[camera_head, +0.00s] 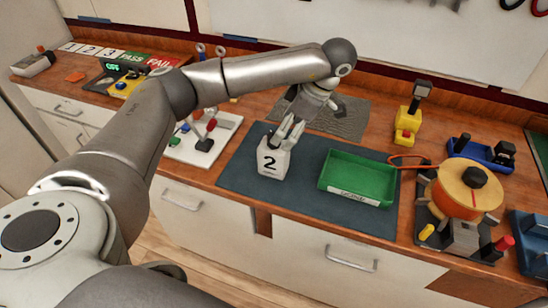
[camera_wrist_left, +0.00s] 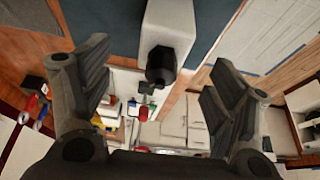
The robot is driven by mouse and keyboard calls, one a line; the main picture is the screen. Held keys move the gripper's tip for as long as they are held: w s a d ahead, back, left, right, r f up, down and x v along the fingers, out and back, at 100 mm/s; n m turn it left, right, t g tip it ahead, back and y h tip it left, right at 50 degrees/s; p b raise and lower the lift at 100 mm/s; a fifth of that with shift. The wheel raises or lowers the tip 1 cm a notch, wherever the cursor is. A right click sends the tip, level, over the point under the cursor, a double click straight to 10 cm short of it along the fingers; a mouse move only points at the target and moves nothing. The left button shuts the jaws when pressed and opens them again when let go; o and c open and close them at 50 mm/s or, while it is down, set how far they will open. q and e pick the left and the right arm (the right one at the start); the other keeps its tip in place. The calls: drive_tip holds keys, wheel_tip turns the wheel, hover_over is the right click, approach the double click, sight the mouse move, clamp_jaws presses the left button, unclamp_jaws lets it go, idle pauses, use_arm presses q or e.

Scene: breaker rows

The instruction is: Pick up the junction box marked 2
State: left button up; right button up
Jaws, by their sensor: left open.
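The white junction box (camera_head: 268,164) with a black 2 on its front stands upright on the dark mat (camera_head: 237,172) in the head view. My left gripper (camera_head: 287,128) is open, right at the top of the box, its fingers partly overlapping it in the picture. In the left wrist view the box (camera_wrist_left: 170,22) lies ahead, with its black round fitting (camera_wrist_left: 160,66) between the spread fingers of my left gripper (camera_wrist_left: 158,80). I cannot tell whether a finger touches the box. My right gripper does not show.
A green tray (camera_head: 330,186) with a front label sits right of the box on the mat. An orange reel (camera_head: 458,194) on a stand is farther right. A yellow device (camera_head: 408,120) stands behind the tray. A white board (camera_head: 189,152) with coloured parts lies to the left.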

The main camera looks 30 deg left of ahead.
sight(274, 149)
use_arm(q)
drive_tip(key=x, duration=0.4)
drive_tip(key=shift+s+a+f+p, duration=0.2)
drive_tip(key=shift+f+p, duration=0.15)
drive_tip(key=shift+p, duration=0.15)
drive_tip(key=p+x, duration=0.1)
drive_tip(key=x, duration=0.2)
drive_tip(key=shift+s+a+f+p, duration=0.15)
drive_tip(key=shift+s+p, duration=0.05)
drive_tip(key=shift+p, duration=0.15)
drive_tip(key=shift+a+f, duration=0.15)
drive_tip(key=shift+f, duration=0.35)
drive_tip(key=c, duration=1.4)
